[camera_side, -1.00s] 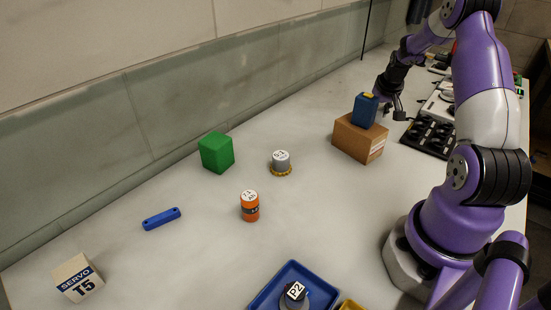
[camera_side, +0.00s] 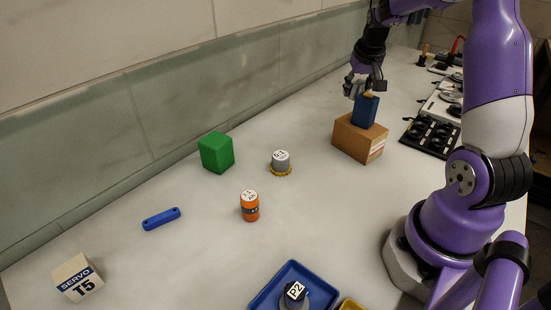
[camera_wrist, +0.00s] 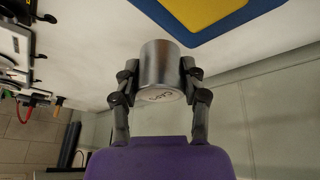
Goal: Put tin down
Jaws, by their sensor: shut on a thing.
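In the wrist view my gripper (camera_wrist: 160,76) is shut on a silver metal tin (camera_wrist: 160,58), with one finger on each side of it. Marks show on the tin's end that faces the camera. The tin is hard to make out there.
A green block (camera_side: 216,153), a grey cylinder (camera_side: 281,158) on a yellow ring, an orange can (camera_side: 250,210) and a blue bar (camera_side: 161,218) stand apart on the bench. A blue tray (camera_side: 262,301) lies at the front. Free bench lies between them. The wall runs behind.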

